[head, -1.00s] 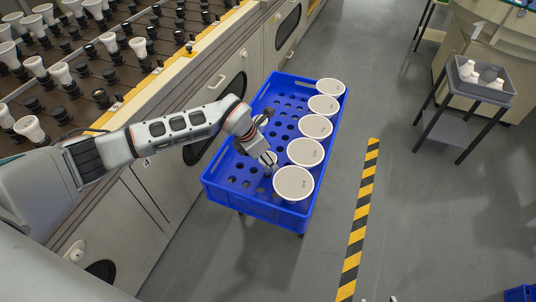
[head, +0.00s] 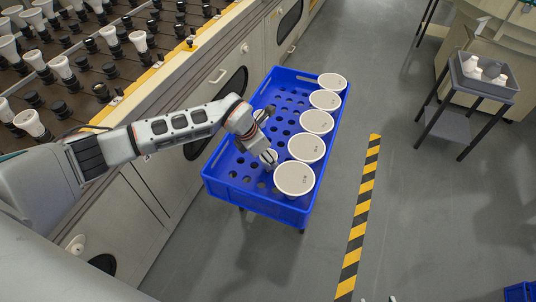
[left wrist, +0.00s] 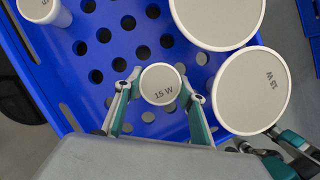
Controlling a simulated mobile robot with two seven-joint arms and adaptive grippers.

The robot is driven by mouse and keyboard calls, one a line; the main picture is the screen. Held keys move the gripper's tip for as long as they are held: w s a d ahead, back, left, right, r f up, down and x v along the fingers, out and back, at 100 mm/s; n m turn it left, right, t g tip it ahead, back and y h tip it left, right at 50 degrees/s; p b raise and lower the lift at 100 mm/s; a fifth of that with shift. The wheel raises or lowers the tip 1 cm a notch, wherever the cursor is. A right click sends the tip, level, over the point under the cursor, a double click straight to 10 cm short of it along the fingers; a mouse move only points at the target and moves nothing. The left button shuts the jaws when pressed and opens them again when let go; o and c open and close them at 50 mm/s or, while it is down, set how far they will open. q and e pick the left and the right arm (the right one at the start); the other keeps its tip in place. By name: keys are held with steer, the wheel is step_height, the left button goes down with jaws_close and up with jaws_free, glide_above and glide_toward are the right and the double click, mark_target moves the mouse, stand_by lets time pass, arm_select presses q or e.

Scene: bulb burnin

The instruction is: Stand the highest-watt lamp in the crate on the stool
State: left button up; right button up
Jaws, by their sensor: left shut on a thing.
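My left gripper (head: 270,165) is over the blue crate (head: 262,203) and shut on a small white lamp (left wrist: 161,84). Its round face points up and reads "15 W" in the left wrist view. Whether its base sits in a hole is hidden. The other labels are too small to be sure of. Another small lamp (left wrist: 40,8) stands at the crate's left side, label cut off. Parts of my right gripper (left wrist: 283,147) show at the lower right; its jaw state is unclear.
A grey box (head: 484,86) with white lamps in it stands on a dark stand (head: 447,124) at the right. A bench (head: 85,85) with rows of lamps and dark sockets runs along the left. Floor between the blue crate and the striped tape (head: 358,225) is clear.

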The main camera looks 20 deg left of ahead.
arm_select(q)
steer(key=shift+f, duration=1.05)
arm_select(e)
steer(key=shift+s+f, duration=0.2)
steer(key=shift+f, duration=0.15)
arm_select(q)
steer(key=o, duration=1.2)
